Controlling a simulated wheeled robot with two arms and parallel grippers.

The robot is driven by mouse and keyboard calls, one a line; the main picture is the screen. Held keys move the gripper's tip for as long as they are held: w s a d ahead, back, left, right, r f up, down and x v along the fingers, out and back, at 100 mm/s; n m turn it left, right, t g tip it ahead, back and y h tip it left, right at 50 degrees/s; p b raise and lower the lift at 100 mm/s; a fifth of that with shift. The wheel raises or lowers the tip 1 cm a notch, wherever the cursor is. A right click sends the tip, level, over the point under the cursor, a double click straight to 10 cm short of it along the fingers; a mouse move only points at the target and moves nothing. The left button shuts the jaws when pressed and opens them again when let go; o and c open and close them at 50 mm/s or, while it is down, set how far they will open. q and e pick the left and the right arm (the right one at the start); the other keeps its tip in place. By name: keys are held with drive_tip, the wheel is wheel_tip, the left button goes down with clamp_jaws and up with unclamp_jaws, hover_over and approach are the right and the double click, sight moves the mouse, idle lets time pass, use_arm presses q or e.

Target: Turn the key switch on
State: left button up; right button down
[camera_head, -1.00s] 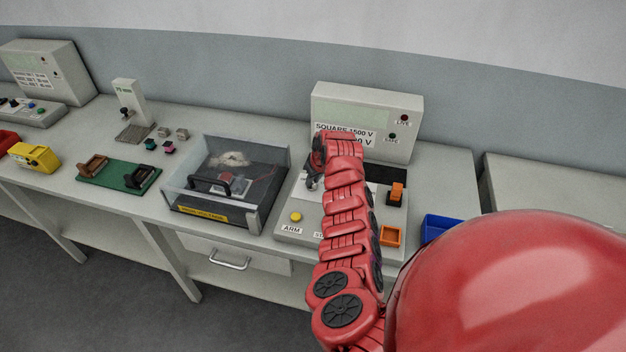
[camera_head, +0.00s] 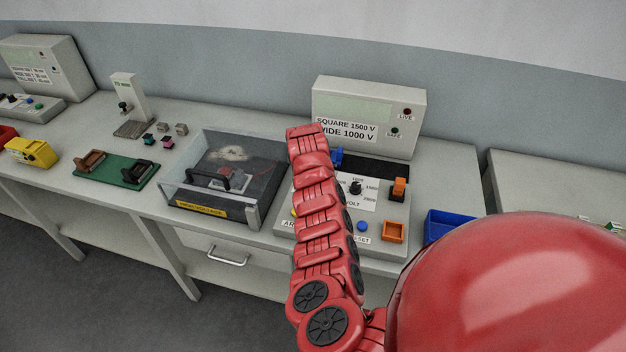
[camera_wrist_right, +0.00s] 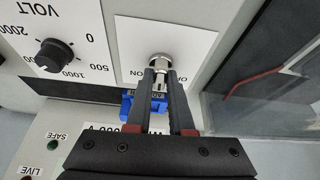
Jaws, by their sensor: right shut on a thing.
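The key switch (camera_wrist_right: 159,62) is a silver round lock on a white label plate in the right wrist view. A metal key (camera_wrist_right: 158,84) sits at the lock, with a blue tag (camera_wrist_right: 127,104) beside it. My right gripper (camera_wrist_right: 162,76) is shut on the key, one dark finger on either side. ON lettering shows by the lock; the fingers cover part of the label, and I cannot tell the key's exact angle. In the head view my right arm hides the lock and gripper; a blue piece (camera_head: 337,155) shows beside the arm. My left gripper is not in view.
The black VOLT dial (camera_head: 356,187), blue button (camera_head: 362,226) and orange switch (camera_head: 398,188) are on the same panel. The display box (camera_head: 366,113) stands behind, with LIVE and SAFE lamps. A clear-lidded case (camera_head: 226,180) stands close on the left, a blue bin (camera_head: 450,226) on the right.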

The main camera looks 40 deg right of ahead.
drive_tip(key=m+b, duration=0.2)
drive_tip(key=b, duration=0.1)
drive_tip(key=m+g+b, duration=0.1)
drive_tip(key=m+b, duration=0.1)
drive_tip(key=b, duration=0.2)
drive_tip(key=m+g+h+b, duration=0.1)
drive_tip(key=m+b, duration=0.2)
drive_tip(key=shift+w+f, duration=0.2)
drive_tip(key=shift+f, duration=0.05)
drive_tip(key=shift+r+m+g+b, duration=0.2)
drive_tip(key=shift+m+g+b, duration=0.6)
drive_tip(key=shift+m+b, duration=0.5)
drive_tip(key=shift+a, duration=0.1)
drive_tip(key=c, duration=0.8)
unclamp_jaws()
